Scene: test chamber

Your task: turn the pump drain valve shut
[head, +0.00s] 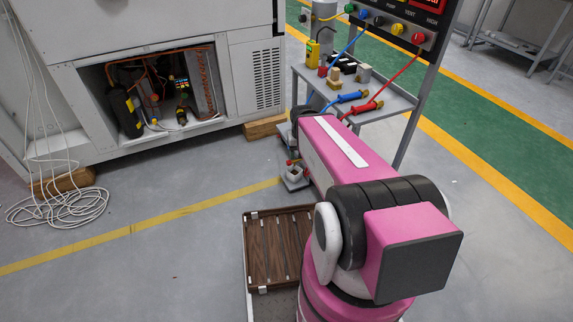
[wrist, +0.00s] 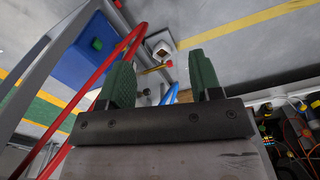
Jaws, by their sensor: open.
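My gripper (wrist: 161,62) is open, its two green fingers apart with nothing held between them. In the wrist view a small yellow, brass-like fitting with a red end (wrist: 157,69), which looks like the drain valve, shows beyond and between the fingertips. I cannot tell the distance or how far it is turned. In the head view a small red and yellow part (head: 291,162) shows low beside the cart, just left of my pink arm. My arm hides the gripper in the head view.
A small pale open container (wrist: 160,47) sits on the floor by the fitting. Red hose (wrist: 95,90) crosses left of the fingers; blue hose (wrist: 172,94) shows between them. The grey cart (head: 395,103) and open cabinet (head: 165,95) flank the spot. A brown slatted tray (head: 250,262) lies nearer.

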